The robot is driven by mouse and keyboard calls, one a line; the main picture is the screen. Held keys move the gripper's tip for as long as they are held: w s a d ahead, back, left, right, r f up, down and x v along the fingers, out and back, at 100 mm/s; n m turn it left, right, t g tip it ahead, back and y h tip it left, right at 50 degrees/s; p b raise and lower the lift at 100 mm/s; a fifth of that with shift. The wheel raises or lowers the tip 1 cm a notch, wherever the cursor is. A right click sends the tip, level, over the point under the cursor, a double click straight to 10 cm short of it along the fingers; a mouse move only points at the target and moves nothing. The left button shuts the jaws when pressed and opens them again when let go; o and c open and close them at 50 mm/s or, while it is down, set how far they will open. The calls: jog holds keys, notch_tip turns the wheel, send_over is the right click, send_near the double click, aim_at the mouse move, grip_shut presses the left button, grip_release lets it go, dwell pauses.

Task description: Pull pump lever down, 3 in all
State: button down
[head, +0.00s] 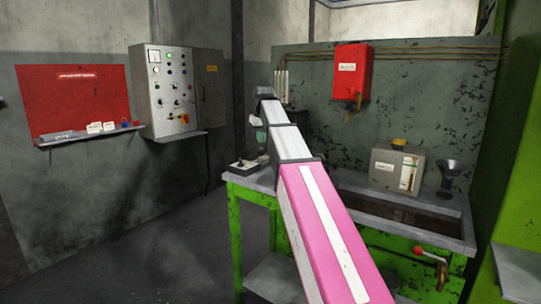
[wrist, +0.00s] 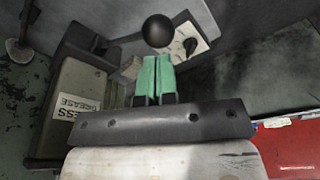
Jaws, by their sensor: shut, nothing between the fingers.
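My gripper (wrist: 157,58) has green fingers that are shut with nothing between them. In the head view its tips (head: 262,137) hang over the left end of the green bench. A black ball knob (wrist: 158,30) shows just past the fingertips in the wrist view. Its stem is hidden, and I cannot tell whether the fingers touch it. A lever with a red knob (head: 421,252) sticks out at the bench's front right, away from my gripper. No lever is clearly marked as the pump lever.
The green bench (head: 236,232) has a dark trough. A small switch box (wrist: 190,45) lies near my gripper. A grey labelled box (head: 385,170) and a funnel (head: 450,170) stand behind the trough. A red box (head: 352,72) hangs above. The floor at left is clear.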

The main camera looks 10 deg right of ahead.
aim_at(259, 154)
jog(key=shift+f, duration=0.1)
dwell(0.3)
jog(key=shift+s+a+f, duration=0.2)
jog(key=shift+f, duration=1.1)
jog(key=shift+s+a+f, duration=0.15)
jog(key=shift+s+f, duration=0.05)
jog(key=shift+f, duration=1.05)
jog(key=shift+s+a+f, duration=0.2)
jog(key=shift+f, duration=1.2)
jog(key=shift+s+a+f, duration=0.15)
jog(key=shift+f, duration=1.3)
jog(key=shift+w+d+r, duration=0.25)
jog(key=shift+r, duration=1.6)
jog(key=shift+w+d+r, duration=0.2)
jog(key=shift+w+r, duration=0.05)
jog(key=shift+r, duration=1.55)
jog(key=shift+w+d+r, duration=0.25)
jog(key=shift+r, duration=1.6)
